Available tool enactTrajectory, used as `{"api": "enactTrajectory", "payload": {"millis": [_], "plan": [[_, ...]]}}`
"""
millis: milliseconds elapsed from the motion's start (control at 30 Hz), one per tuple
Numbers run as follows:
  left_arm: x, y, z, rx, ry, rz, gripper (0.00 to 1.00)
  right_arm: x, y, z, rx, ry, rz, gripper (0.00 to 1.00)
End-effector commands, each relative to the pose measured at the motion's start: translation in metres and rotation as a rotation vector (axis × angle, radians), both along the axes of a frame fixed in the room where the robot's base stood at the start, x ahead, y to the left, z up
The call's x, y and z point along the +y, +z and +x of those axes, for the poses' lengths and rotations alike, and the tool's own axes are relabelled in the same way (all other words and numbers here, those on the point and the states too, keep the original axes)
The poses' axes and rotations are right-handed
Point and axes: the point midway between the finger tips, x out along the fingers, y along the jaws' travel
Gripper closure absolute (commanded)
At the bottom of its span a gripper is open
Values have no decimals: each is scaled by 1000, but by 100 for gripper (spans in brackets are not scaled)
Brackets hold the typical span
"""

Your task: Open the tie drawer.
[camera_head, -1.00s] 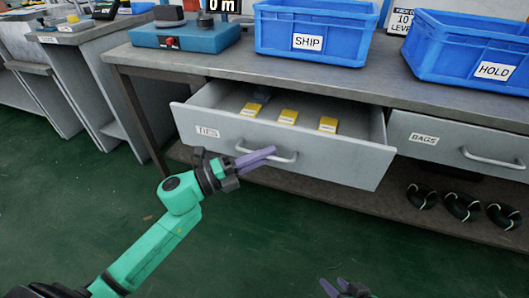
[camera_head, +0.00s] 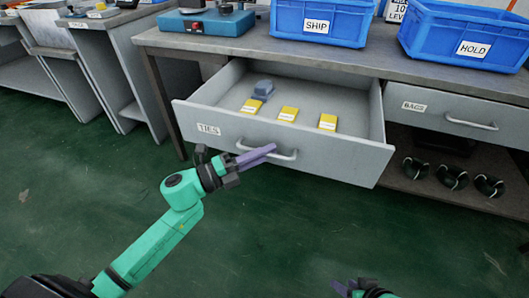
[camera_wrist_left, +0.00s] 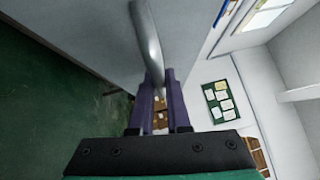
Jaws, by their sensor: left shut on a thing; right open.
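The tie drawer (camera_head: 222,143), a grey drawer labelled TIES, stands pulled well out from under the bench. Inside lie yellow packs (camera_head: 288,114) and a blue-grey object (camera_head: 263,89). My left gripper (camera_head: 258,155), with purple fingers, is shut on the drawer's handle (camera_head: 285,154), a curved metal bar. In the left wrist view the handle (camera_wrist_left: 146,40) runs down between the fingers (camera_wrist_left: 158,95). My right gripper (camera_head: 352,287) is open and empty at the bottom edge, only partly in view.
The BAGS drawer (camera_head: 400,92) to the right is shut. Blue SHIP (camera_head: 345,30) and HOLD (camera_head: 440,40) bins stand on the bench top (camera_head: 370,66). Black coils (camera_head: 452,177) lie on the lower shelf. The green floor (camera_head: 270,230) in front is clear.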

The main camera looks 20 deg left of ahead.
Motion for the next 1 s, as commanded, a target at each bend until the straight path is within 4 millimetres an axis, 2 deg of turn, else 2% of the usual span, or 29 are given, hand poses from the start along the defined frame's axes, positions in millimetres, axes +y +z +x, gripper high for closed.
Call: {"api": "enactTrajectory", "payload": {"millis": [200,233,300,767,867,1000], "plan": [[0,0,0,1,0,1,100,0,0,0,0,-1,0,50],[0,0,0,1,0,1,78,0,0,0,0,-1,0,50],[0,0,0,1,0,1,55,0,0,0,0,-1,0,50],[1,0,-1,0,0,0,55,0,0,0,-1,-1,1,50],[7,-2,-6,2,1,1,55,0,0,0,2,0,-1,50],[26,-6,-23,6,1,2,55,-2,1,-3,19,1,-9,50]]}}
